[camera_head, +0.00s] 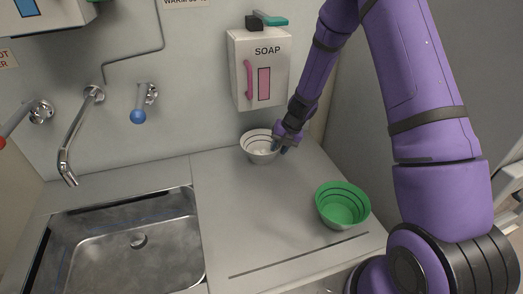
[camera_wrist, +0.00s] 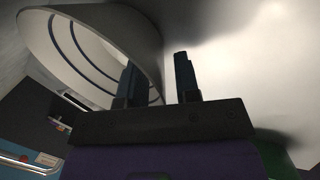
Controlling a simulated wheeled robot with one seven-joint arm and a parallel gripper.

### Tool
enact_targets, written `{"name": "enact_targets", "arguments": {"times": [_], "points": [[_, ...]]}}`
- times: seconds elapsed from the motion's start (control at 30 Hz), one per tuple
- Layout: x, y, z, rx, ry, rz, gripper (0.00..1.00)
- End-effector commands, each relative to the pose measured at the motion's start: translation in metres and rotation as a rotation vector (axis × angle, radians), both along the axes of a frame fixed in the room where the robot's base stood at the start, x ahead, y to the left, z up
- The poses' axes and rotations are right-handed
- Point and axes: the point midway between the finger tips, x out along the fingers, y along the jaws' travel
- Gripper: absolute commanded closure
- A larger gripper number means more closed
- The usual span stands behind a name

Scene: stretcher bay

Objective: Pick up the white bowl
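The white bowl (camera_head: 258,157) stands upright on the counter near the back wall, below the soap dispenser. It has dark stripes inside, and something pale seems to lie in it. My gripper (camera_head: 283,149) is at the bowl's right side, pointing down. In the wrist view the white bowl (camera_wrist: 75,45) fills the upper left. There my gripper (camera_wrist: 157,72) has its fingers apart, one overlapping the bowl's opening and the other beyond its rim. The rim appears between the fingers, with no clear grip on it. Whether a finger touches the bowl cannot be told.
A green bowl (camera_head: 343,207) stands on the counter at the front right, near my arm. A steel sink (camera_head: 130,262) with a tap (camera_head: 72,150) is at the left. The soap dispenser (camera_head: 262,80) hangs above the white bowl. The middle of the counter (camera_head: 240,215) is clear.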

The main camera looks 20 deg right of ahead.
Motion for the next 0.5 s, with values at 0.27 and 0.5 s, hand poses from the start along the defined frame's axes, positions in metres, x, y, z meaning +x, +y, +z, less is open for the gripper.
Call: {"name": "enact_targets", "arguments": {"times": [0.27, 0.5], "points": [[-0.0002, 0.0000, 0.0001, 0.000, 0.000, 0.000, 1.00], [-0.0006, -0.0007, 0.0007, -0.001, 0.000, 0.000, 1.00]]}}
